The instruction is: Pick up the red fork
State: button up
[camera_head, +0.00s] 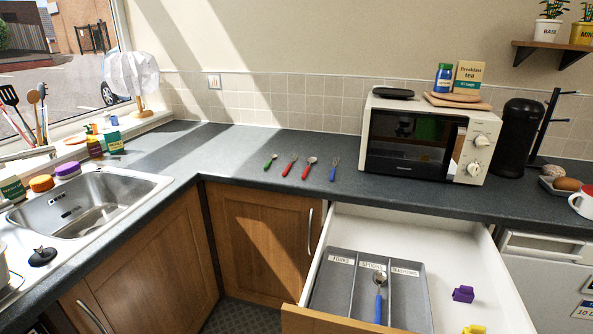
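Several small utensils lie in a row on the dark counter left of the microwave. Two have red handles. The left red one (290,164) has a narrow head and looks like the red fork, though its tines are too small to make out surely. The other red one (309,168) has a rounder head, like a spoon. A green-handled utensil (271,162) lies to their left and a blue-handled one (334,169) to their right. They lie apart from one another. My gripper is not in view.
Below stands an open drawer (460,250) with a grey labelled cutlery tray (345,256); a blue-handled spoon (379,300) lies in its middle compartment. Purple and yellow items lie beside the tray. The microwave (430,140) is right of the utensils, the sink (95,200) far left. Counter around them is clear.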

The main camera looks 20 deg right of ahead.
aim_at(285, 172)
jog(key=i+j+u, duration=0.3)
jog(key=i, duration=0.35)
jog(key=i+u, duration=0.3)
jog(key=i, duration=0.35)
